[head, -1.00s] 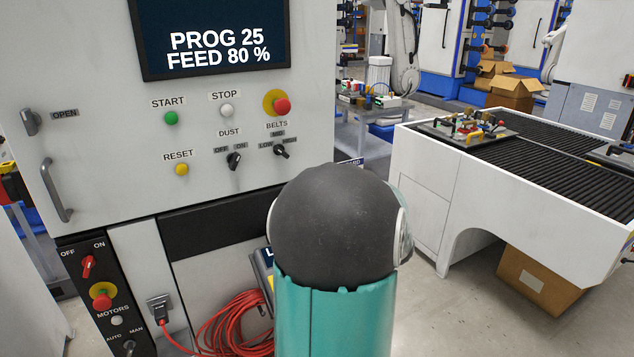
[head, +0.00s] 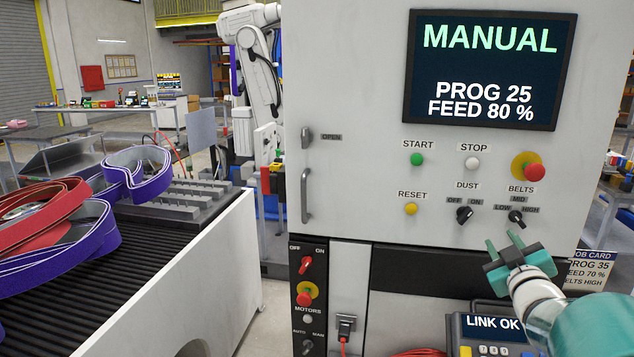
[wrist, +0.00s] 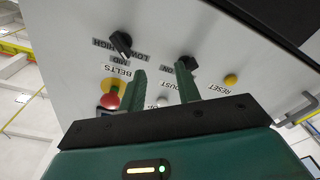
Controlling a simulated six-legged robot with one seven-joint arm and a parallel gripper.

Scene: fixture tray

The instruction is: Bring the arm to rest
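My arm (head: 590,318) reaches in from the lower right of the head view. My gripper (head: 504,243) is in front of the lower right of the white control panel (head: 360,80), close to the BELTS knob (head: 517,219) and the DUST knob (head: 464,215). Its two green fingers stand apart with nothing between them. In the wrist view my gripper (wrist: 160,74) points at the panel, with the knobs and the red stop button (wrist: 111,95) beyond the fingers. Whether a fingertip touches the panel is unclear.
The screen (head: 490,70) reads MANUAL, PROG 25, FEED 80 %. A pendant (head: 488,330) reading LINK OK is beneath my gripper. A job card (head: 590,270) stands at right. A roller conveyor (head: 110,290) with purple and red belts is at left. Bare floor (head: 250,330) shows between conveyor and panel.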

